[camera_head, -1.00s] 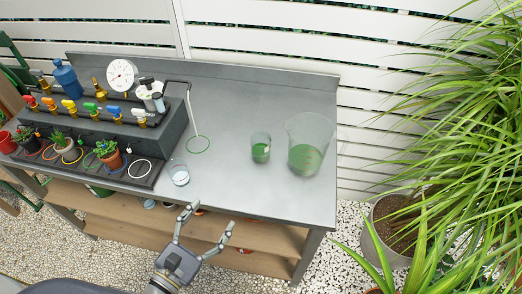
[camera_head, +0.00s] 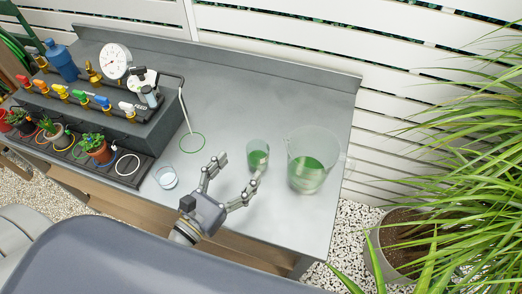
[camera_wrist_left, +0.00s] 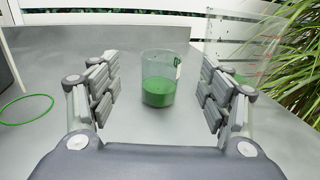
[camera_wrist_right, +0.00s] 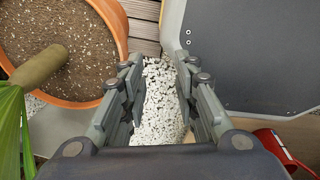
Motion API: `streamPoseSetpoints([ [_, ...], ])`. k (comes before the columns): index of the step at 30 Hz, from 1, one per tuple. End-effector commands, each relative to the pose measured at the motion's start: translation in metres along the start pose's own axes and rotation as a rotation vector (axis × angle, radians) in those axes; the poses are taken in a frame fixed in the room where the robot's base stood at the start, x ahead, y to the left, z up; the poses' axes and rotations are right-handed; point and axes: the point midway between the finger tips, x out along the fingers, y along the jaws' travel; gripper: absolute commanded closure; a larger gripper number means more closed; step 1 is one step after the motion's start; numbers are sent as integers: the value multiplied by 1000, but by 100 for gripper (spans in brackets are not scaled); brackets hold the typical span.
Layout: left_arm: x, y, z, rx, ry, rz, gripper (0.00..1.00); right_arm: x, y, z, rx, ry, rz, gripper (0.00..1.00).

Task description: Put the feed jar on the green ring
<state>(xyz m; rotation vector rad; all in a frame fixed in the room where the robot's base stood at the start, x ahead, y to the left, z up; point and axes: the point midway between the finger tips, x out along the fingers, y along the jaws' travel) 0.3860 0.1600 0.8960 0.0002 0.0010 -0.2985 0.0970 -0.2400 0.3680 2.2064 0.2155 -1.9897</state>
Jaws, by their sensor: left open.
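The feed jar, a small clear jar with green liquid (camera_head: 257,157), stands upright on the grey bench. The green ring (camera_head: 192,142) lies flat on the bench to its left, with nothing on it. My left gripper (camera_head: 241,168) is open over the bench just in front of the jar. In the left wrist view the jar (camera_wrist_left: 158,80) stands ahead, centred between the open fingers and apart from them; the ring (camera_wrist_left: 25,109) is at the left edge. My right gripper (camera_wrist_right: 160,84) is open and empty above gravel in the right wrist view.
A large clear beaker of green liquid (camera_head: 307,172) stands close right of the feed jar. A small clear cup (camera_head: 166,177) is at the front edge. A thin spout (camera_head: 186,112) comes down by the ring. Valves, gauges and potted plants fill the left. The bench behind the jar is clear.

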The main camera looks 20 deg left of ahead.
Motion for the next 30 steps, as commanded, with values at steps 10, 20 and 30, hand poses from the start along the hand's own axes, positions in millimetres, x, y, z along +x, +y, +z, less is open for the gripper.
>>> streamPoseSetpoints([
  [10, 35, 0, 1, 0, -1, 1, 28, -15, -7, 22, 2, -35, -9, 72],
  [20, 77, -2, -1, -1, -1, 1, 28, -31, -11, -5, 5, 4, -14, 72],
  [30, 83, -2, -4, 0, 1, 0, 33, -31, -8, 0, 4, -6, -11, 72],
])
